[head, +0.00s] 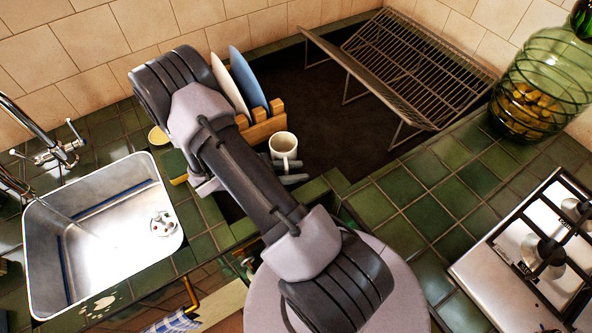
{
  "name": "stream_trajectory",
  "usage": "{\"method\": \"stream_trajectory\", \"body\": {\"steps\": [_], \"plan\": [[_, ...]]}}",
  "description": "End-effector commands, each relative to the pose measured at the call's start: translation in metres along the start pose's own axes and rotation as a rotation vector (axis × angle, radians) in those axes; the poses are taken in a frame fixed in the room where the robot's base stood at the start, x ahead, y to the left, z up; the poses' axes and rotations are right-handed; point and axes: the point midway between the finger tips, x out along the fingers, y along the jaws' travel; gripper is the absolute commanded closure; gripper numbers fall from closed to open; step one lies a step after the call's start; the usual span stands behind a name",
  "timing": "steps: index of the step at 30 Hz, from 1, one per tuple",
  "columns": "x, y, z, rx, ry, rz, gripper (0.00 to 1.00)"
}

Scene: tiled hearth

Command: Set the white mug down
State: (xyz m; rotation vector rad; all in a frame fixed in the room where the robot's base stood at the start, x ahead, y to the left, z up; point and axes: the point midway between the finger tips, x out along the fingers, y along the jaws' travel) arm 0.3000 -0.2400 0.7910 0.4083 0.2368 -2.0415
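The white mug (282,142) is upright near the front edge of the dark recessed area, just right of the wooden plate rack. Its handle faces me. My gripper (291,172) reaches in from the left beneath my arm, and two grey fingertips show at the mug's handle, one on each side of it. They appear shut on the handle. My arm hides most of the gripper. I cannot tell whether the mug's base touches the dark surface.
A wooden plate rack (262,123) holds a white plate (228,85) and a blue plate (247,80). A wire rack (405,65) stands at the back right. Bare dark surface (330,130) lies right of the mug. A sink (105,240) is left, a hob (530,255) right.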

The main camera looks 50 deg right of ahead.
Motion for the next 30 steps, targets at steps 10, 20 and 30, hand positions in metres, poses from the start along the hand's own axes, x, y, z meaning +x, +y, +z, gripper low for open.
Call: {"method": "stream_trajectory", "body": {"steps": [10, 20, 30], "plan": [[-0.049, 0.001, 0.007, 0.0, 0.001, 0.006, 0.68], [-0.117, 0.0, 0.004, 0.0, 0.0, 0.001, 0.68], [-0.154, -0.007, 0.043, 0.173, 0.151, -0.074, 0.68]]}}
